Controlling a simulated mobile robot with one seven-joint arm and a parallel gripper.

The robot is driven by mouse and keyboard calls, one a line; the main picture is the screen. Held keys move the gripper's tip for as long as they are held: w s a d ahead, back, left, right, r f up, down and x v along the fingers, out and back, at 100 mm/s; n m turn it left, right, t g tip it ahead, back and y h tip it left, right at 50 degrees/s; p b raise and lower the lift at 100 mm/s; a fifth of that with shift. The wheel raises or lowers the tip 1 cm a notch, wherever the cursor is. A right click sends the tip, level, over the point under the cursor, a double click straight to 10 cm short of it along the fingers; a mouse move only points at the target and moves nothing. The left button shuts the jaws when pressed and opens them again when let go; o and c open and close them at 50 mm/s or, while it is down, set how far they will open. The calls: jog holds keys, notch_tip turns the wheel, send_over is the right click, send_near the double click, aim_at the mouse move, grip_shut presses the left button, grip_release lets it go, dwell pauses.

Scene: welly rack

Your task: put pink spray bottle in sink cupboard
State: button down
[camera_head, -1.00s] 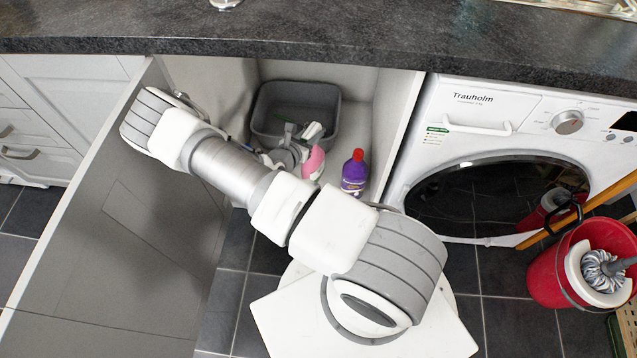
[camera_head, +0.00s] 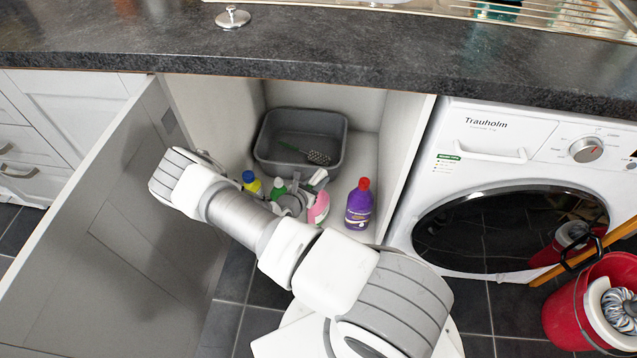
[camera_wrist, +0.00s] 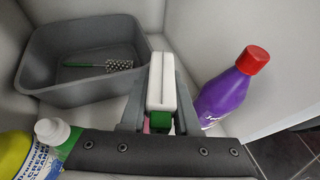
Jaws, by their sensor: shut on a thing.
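The pink spray bottle (camera_head: 319,209) is inside the open sink cupboard (camera_head: 388,150), near its front edge, roughly upright. My gripper (camera_head: 296,199) reaches in from the front and is shut on its upper part. In the wrist view my gripper (camera_wrist: 160,105) has the white spray head (camera_wrist: 162,82) and a green collar between its grey fingers. Only a sliver of the pink body shows there. I cannot tell whether the bottle's base touches the cupboard floor.
A purple bottle with a red cap (camera_head: 359,205) stands close to the right. A grey tub (camera_head: 262,150) holding a brush is behind. The cupboard door (camera_head: 100,230) is open at left.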

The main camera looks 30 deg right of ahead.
jog(key=shift+w+f, duration=0.1)
jog(key=c, duration=1.1)
grip_release()
jog(key=shift+f, duration=0.2)
jog(key=o, duration=0.5)
jog(key=shift+c, duration=0.2)
jog(key=shift+r, duration=0.25)
jog(key=p+v, duration=0.3)
jog(key=v, duration=0.9)
jog(key=shift+p, duration=0.4)
